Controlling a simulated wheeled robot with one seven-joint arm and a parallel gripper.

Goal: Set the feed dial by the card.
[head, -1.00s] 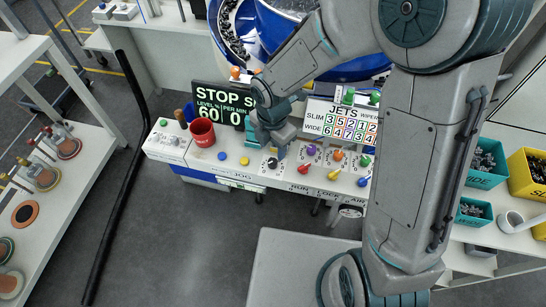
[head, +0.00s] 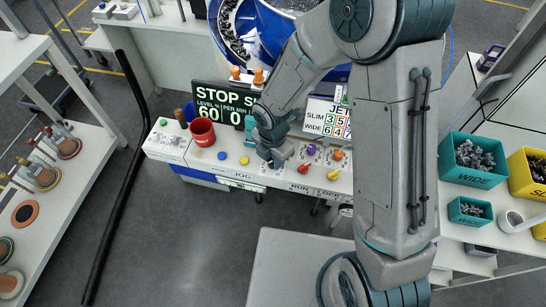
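My gripper (head: 273,161) points down over the white control panel (head: 245,170), left of a red dial (head: 304,170). Its fingertips cover the spot there, and I cannot tell whether they are open or touch anything. A purple dial (head: 311,149), an orange dial (head: 337,154) and a yellow dial (head: 333,173) stand further right. Their labels are too small to read, so I cannot tell which is the feed dial.
A display (head: 222,107) reads STOP, level 60. A red cup (head: 203,132), a blue button (head: 222,155) and a yellow button (head: 244,160) are left of my gripper. The blue bowl (head: 262,35) is behind. Teal bins (head: 470,180) of parts stand at right.

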